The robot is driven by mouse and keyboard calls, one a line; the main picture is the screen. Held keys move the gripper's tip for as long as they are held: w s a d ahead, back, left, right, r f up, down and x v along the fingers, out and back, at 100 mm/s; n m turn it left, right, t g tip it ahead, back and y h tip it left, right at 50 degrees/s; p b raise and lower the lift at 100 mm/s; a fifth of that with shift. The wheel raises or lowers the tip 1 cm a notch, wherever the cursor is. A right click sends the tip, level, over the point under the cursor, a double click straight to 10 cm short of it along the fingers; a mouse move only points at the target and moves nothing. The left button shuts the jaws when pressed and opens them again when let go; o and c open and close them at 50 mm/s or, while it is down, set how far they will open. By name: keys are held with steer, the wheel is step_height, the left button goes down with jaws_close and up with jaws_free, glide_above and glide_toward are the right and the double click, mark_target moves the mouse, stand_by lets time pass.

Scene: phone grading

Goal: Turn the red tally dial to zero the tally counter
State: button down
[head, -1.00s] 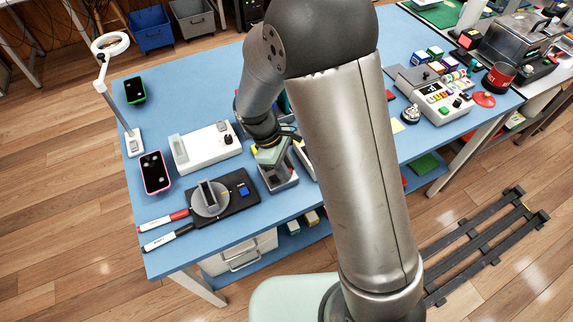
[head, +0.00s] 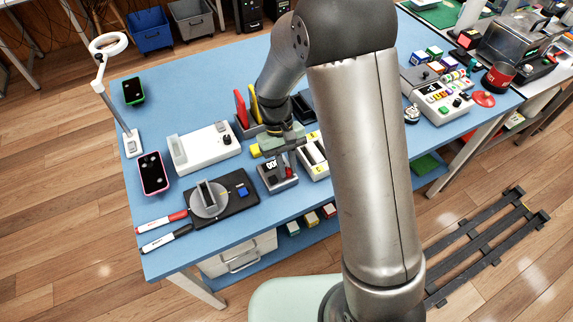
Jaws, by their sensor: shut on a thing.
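The tally counter (head: 277,184) is a small grey box near the front of the blue table, with a dark display (head: 271,168) on its left showing white digits too small to read surely. The red tally dial (head: 289,173) shows at the right of its top, partly hidden by my gripper. My gripper (head: 286,161) points down over the counter, its fingers at the dial and shut on it. The fingertips are small and partly hidden in this view.
A black pad with a round grey stand (head: 209,198) and blue block lies left. A white box (head: 205,147) stands behind it. A white slotted tray (head: 315,152) sits close right of the counter. Red and yellow upright pieces (head: 241,108) stand behind.

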steer(key=shift+w+d+m+y, duration=0.1)
steer(key=shift+m+y, duration=0.8)
steer(key=shift+m, duration=1.4)
steer(key=c, duration=1.3)
jaws_free()
steer(key=shift+c, duration=0.2)
